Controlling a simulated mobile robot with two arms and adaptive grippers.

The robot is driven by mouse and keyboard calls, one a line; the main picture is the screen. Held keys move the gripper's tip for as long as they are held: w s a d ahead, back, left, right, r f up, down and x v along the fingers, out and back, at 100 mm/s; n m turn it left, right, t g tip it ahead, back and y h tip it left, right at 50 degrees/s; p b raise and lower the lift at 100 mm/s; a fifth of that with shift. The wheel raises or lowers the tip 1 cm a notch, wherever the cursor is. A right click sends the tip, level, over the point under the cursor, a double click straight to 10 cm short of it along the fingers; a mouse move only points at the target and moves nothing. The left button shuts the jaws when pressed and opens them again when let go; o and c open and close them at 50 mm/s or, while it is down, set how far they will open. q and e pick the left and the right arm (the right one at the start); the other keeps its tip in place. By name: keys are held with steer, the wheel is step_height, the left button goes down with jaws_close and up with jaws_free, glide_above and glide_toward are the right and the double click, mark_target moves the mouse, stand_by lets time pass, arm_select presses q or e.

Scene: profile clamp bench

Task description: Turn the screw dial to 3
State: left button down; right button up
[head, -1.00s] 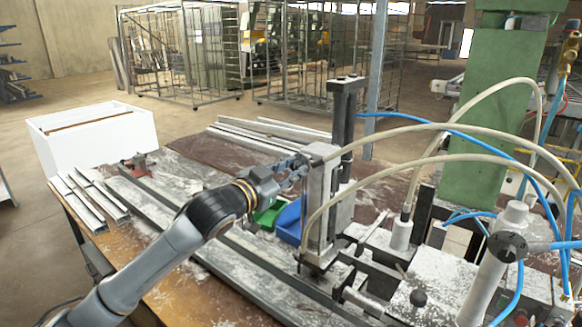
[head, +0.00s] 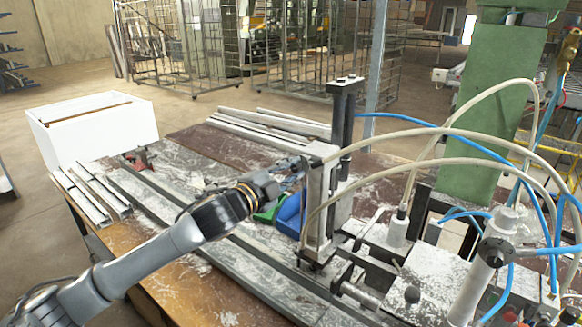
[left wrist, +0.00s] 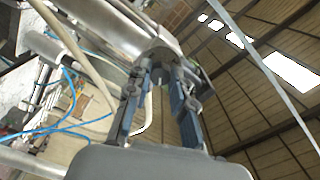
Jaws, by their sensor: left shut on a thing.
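The profile clamp (head: 318,205) stands upright on the bench, a grey metal block with a dark column behind it. My left gripper (head: 297,165) reaches its upper left side. In the left wrist view, the two fingers of my left gripper (left wrist: 160,84) are closed around a small dark round part, which I take for the screw dial (left wrist: 161,62). It sits at the end of a metal cylinder. The fingers hide much of the dial, and no numbers or marks can be read. My right gripper is not in view.
Beige and blue hoses (head: 440,131) arch over the clamp's right side. Green and blue bins (head: 290,217) lie just below the gripper. Long metal profiles (head: 150,205) cover the bench. A white box (head: 95,130) stands at the back left.

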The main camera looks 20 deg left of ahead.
arm_select(q)
steer(key=shift+m, duration=0.5)
steer(key=c, duration=1.1)
jaws_free()
steer(key=shift+c, duration=0.2)
steer(key=v, duration=1.2)
